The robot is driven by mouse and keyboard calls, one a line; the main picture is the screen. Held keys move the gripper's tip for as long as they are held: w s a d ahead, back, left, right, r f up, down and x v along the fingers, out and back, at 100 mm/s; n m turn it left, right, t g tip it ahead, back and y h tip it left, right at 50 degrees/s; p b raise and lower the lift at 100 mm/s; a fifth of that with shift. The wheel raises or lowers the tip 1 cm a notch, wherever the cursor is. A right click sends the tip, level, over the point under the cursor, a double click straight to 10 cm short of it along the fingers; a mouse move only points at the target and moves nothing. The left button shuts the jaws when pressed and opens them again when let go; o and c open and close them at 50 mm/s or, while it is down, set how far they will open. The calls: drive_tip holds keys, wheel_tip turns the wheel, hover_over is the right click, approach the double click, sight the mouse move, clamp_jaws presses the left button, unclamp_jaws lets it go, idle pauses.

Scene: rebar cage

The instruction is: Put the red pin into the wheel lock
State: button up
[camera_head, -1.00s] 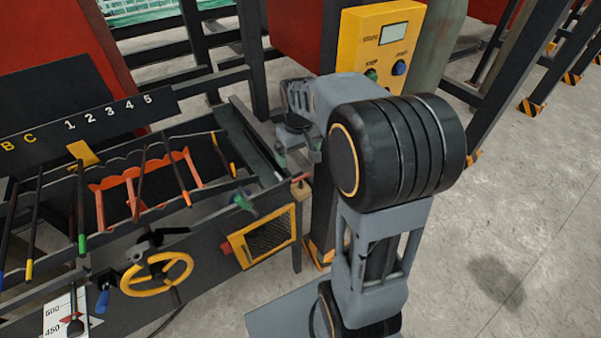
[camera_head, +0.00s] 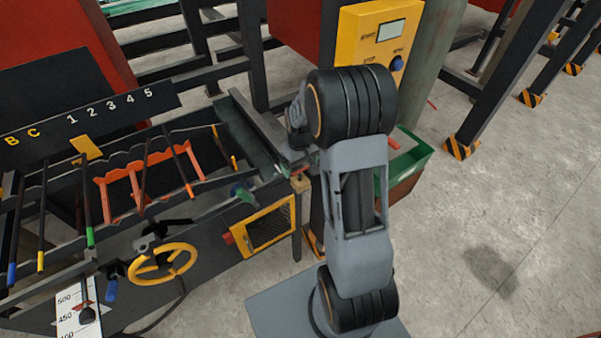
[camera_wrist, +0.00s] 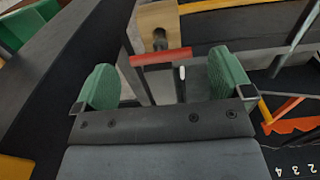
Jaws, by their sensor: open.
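The red pin (camera_wrist: 160,57) shows in the wrist view as a short red bar beside a wooden block (camera_wrist: 158,18) with a dark hole. My gripper (camera_wrist: 164,80) is open, its two green pads apart on either side of the pin; I cannot tell whether they are level with it. In the head view a small red end (camera_head: 299,175) shows by the wooden block (camera_head: 301,184) at the bench corner, and my arm hides most of the gripper. The yellow handwheel (camera_head: 162,276) is on the bench front, left of there. The lock's hole cannot be made out.
A green bin (camera_head: 411,160) with something red in it stands right of my arm. A yellow control box (camera_head: 379,40) stands behind.

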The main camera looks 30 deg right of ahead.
sight(300, 171)
drive_tip(key=shift+f+p, duration=0.35)
drive_tip(key=shift+f, duration=1.55)
drive_tip(key=c, duration=1.1)
